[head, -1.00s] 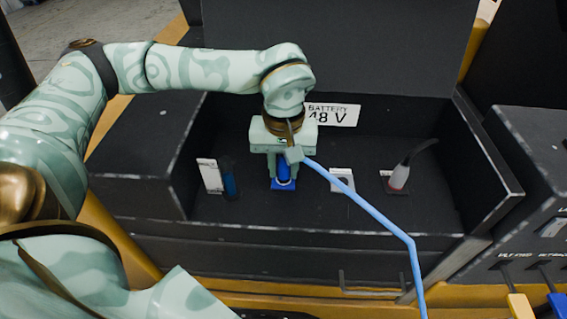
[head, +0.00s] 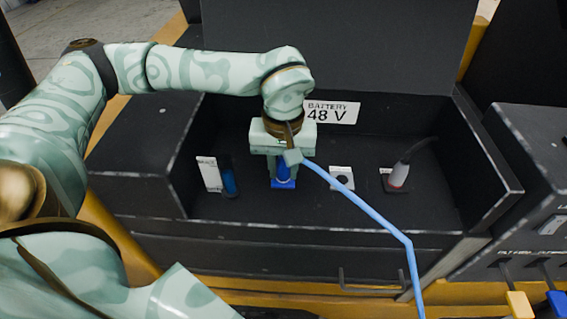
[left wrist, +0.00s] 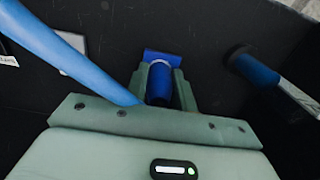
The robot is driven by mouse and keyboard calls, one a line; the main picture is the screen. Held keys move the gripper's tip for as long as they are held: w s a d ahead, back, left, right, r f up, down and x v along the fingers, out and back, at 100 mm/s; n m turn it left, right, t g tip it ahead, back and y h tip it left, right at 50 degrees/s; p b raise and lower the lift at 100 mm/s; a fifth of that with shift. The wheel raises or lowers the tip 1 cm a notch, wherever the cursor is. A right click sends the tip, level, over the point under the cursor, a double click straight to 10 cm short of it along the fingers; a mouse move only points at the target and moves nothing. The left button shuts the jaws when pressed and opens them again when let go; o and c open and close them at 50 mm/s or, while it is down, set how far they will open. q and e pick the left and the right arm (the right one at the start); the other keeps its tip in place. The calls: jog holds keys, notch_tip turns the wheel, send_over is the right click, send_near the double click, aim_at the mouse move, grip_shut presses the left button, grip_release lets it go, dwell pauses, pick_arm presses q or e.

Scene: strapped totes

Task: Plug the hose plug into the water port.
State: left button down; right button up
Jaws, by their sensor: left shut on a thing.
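My left gripper (head: 283,172) points down into the dark bay and is shut on the blue hose plug (head: 283,168). The plug also shows between the fingers in the left wrist view (left wrist: 159,82). A light blue hose (head: 365,212) runs from beside the gripper to the lower right. The plug stands upright over a blue square plate (head: 284,184), apparently the water port, also seen in the left wrist view (left wrist: 165,56). The plug's lower end meets or nearly meets the plate; how deep it sits is hidden. My right gripper is not in view.
Left of the plug stands a dark blue cylinder (head: 229,181) beside a white label (head: 209,174). To the right are a pale plate with a dark hole (head: 342,179) and a red-and-white connector with a dark cable (head: 399,176). Bay walls rise around; the "48 V" sign (head: 333,114) is behind.

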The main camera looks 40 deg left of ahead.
pick_arm(q)
jog(key=shift+f, duration=0.1)
jog(key=c, duration=1.1)
grip_release()
jog(key=shift+o, duration=0.2)
notch_tip(320, 180, up, 16)
jog(key=p, duration=0.3)
jog(key=shift+p, duration=0.4)
